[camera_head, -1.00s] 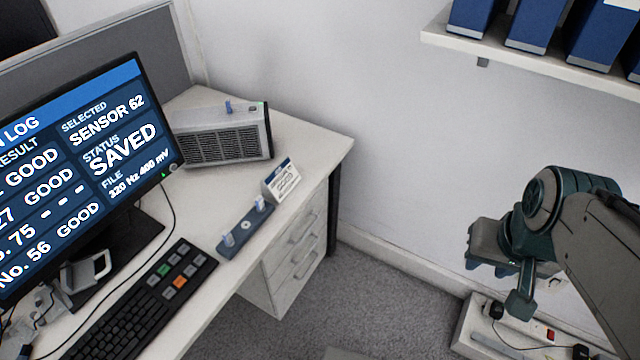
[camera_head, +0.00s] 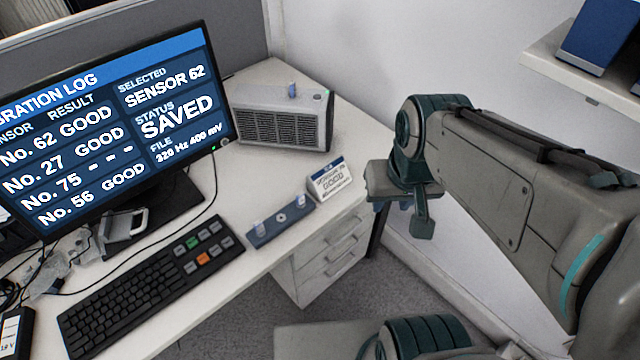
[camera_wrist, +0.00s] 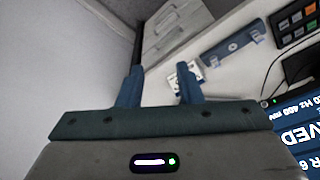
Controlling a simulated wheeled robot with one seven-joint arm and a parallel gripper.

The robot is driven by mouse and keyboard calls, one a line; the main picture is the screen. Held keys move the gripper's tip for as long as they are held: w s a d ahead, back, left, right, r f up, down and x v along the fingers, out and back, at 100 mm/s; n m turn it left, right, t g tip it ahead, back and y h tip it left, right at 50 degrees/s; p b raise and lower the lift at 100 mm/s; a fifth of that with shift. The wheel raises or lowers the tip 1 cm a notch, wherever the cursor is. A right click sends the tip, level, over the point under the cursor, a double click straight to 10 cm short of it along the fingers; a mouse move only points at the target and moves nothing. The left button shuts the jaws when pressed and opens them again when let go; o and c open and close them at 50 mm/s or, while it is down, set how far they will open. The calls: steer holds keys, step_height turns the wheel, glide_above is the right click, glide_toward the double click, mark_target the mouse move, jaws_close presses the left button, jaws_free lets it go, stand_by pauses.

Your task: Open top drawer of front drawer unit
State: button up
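The white drawer unit (camera_head: 300,285) stands under the right part of the desk, its stacked drawers shut. Its top drawer (camera_head: 330,243) has a bar handle and lies just below the desk edge. The unit also shows at the top of the wrist view (camera_wrist: 178,25), beyond the fingers. My gripper (camera_head: 402,206) hangs right of the desk corner, apart from the drawers; its fingers are partly hidden in the head view. In the wrist view my gripper (camera_wrist: 160,80) has its two blue fingers spread with nothing between them.
On the desk (camera_head: 205,305) are a monitor (camera_head: 120,125), a keyboard (camera_head: 150,285), a grey vented box (camera_head: 285,120), a blue sensor holder (camera_head: 280,228) and a small card (camera_head: 331,182). A shelf (camera_head: 570,80) with blue binders is at upper right. Carpet (camera_head: 350,300) in front of the drawers is partly clear.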

steer(key=w+d+f+m+g+y+b, duration=0.1)
steer(key=w+f+y+b, duration=0.3)
steer(key=f, duration=0.5)
steer(key=w+f+g+y+b, duration=0.1)
steer(key=f+g+b, duration=0.1)
steer(key=f+b, duration=0.55)
steer(key=w+d+f+m+g+y+b, duration=0.1)
steer(key=w+f+y+b, duration=0.25)
steer(key=f, duration=0.65)
steer(key=w+d+f+m+t+y+b, duration=0.25)
steer(key=d+f+t+b, duration=0.3)
steer(key=f, duration=0.45)
steer(key=w+d+f+m+t+y+b, duration=0.2)
steer(key=w+d+f+t+y+b, duration=0.15)
steer(key=f+b, duration=0.4)
steer(key=f+b+x, duration=0.1)
steer(key=f+x, duration=0.1)
steer(key=x, duration=1.1)
steer(key=shift+w+d+f+h+b, duration=0.2)
steer(key=shift+w+f+h+b, duration=0.15)
steer(key=shift+w+h, duration=0.1)
jaws_close()
